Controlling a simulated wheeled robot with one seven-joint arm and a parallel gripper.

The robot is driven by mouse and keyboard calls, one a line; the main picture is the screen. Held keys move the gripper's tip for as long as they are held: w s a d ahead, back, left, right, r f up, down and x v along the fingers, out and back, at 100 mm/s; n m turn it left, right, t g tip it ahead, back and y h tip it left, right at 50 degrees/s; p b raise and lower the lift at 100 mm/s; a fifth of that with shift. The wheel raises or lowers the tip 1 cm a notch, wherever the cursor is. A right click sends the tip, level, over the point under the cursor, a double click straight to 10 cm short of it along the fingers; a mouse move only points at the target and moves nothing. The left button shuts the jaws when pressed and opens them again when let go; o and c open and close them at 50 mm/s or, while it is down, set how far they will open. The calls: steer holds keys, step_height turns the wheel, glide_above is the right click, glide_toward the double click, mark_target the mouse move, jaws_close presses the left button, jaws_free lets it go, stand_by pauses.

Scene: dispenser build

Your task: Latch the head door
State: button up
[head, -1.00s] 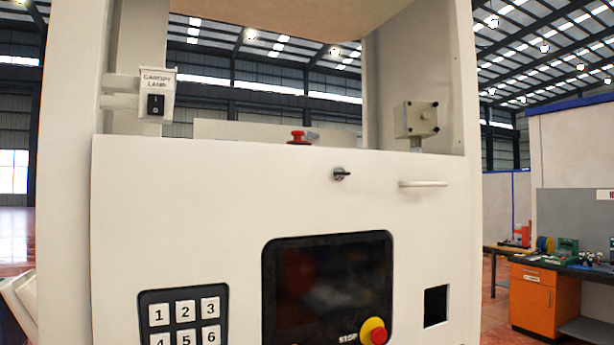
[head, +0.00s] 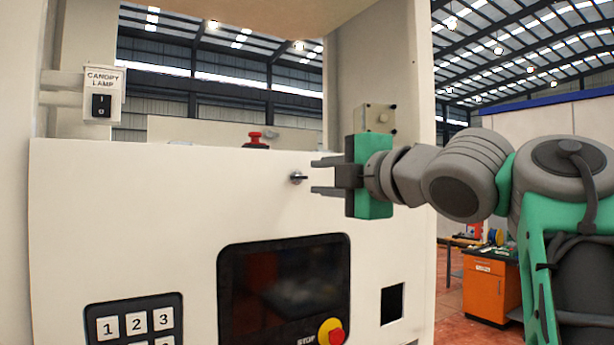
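The head door (head: 165,200) is the wide white front panel of the dispenser, and it looks flush with the frame. A small dark latch knob with a metallic base (head: 298,178) sits near its upper middle, its lever pointing roughly sideways. My gripper (head: 318,176) is open and empty, with its two fingers one above the other and pointing left. The fingertips are just right of the latch, and the latch lies about level with the gap between them. I cannot tell whether they touch it. The door handle is hidden behind my gripper and arm.
A dark screen (head: 284,285) and a red-and-yellow stop button (head: 331,332) sit below the latch, with a keypad (head: 135,322) at lower left. A red button (head: 257,139) stands above the door edge. A grey box (head: 376,118) is close behind my gripper.

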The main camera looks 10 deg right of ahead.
mark_target(301, 178)
steer(key=p+x, duration=0.1)
steer(key=x, duration=0.4)
steer(key=shift+w+a, duration=0.1)
steer(key=shift+w, duration=0.15)
jaws_close()
